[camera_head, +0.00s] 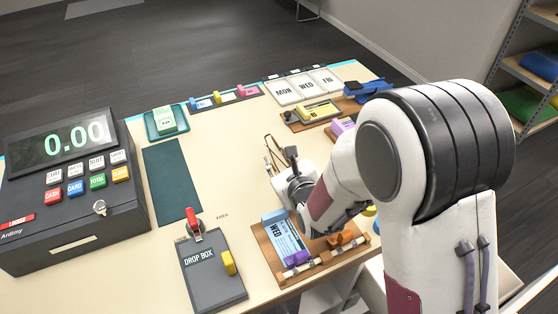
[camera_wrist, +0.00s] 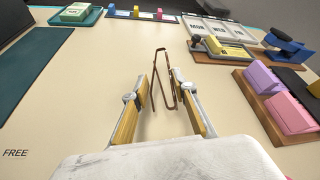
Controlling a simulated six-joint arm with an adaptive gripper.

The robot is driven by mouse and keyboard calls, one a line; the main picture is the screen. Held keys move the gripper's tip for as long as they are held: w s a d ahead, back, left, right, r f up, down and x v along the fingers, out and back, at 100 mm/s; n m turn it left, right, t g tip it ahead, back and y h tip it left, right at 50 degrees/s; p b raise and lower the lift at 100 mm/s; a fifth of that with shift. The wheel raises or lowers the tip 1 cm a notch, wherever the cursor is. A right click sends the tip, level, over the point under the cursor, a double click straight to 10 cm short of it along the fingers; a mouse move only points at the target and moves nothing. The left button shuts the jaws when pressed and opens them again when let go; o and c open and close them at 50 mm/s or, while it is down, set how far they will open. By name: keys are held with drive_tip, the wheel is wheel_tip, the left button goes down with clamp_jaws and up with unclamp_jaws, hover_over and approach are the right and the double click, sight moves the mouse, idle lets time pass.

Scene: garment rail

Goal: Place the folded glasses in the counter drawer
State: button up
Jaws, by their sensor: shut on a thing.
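The folded glasses (camera_wrist: 155,82) are a thin brown wire frame, standing upright between my fingers in the wrist view. In the head view the glasses (camera_head: 268,147) show as a small dark outline just beyond my fingertips. My gripper (camera_wrist: 164,85) is shut on them, with its yellow-padded fingers on either side. In the head view my gripper (camera_head: 281,166) is over the middle of the counter (camera_head: 225,150). Its height above the surface is hard to tell. I cannot clearly make out the counter drawer; my arm covers part of the front edge.
A cash register (camera_head: 75,190) stands at the left, with a drop box (camera_head: 212,270) near the front. A wooden tray (camera_head: 268,243) with a WED ticket lies close to my wrist.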

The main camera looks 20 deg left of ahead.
drive_tip(key=shift+f, duration=0.5)
drive_tip(key=shift+f, duration=0.1)
drive_tip(key=o, duration=0.9)
drive_tip(key=shift+o, duration=0.2)
drive_tip(key=shift+v, duration=3.75)
